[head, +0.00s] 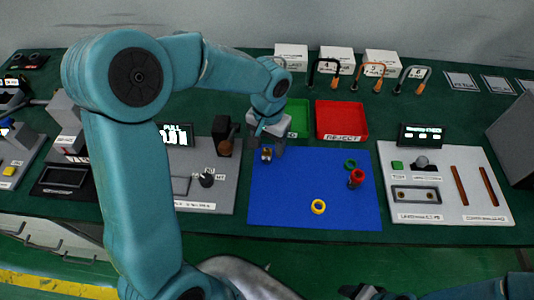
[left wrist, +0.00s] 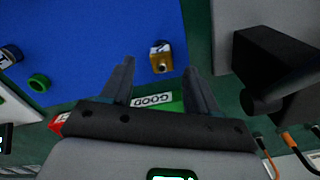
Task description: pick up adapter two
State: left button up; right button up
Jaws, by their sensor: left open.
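A small gold and dark block (head: 266,155), possibly adapter two, sits near the back left of the blue mat (head: 280,205). It also shows in the left wrist view (left wrist: 161,57), just beyond the fingertips. I cannot read a number on it. My left gripper (left wrist: 159,76) is open and empty, with its two fingers apart on either side of the line to the block. In the head view the left gripper (head: 268,148) is at the mat's back edge, close to the block. Part of my right arm shows at the bottom right edge; its fingers are not clear.
A green tray (head: 299,117) and a red tray (head: 341,120) stand behind. Panels flank the mat. A dark fixture (left wrist: 275,70) is close on the right in the wrist view.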

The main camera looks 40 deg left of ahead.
aim_at(267, 149)
pick_arm(q)
jog(key=f, duration=0.4)
jog(key=shift+s+f, duration=0.1)
jog(key=shift+s, duration=0.1)
jog(key=c, duration=1.1)
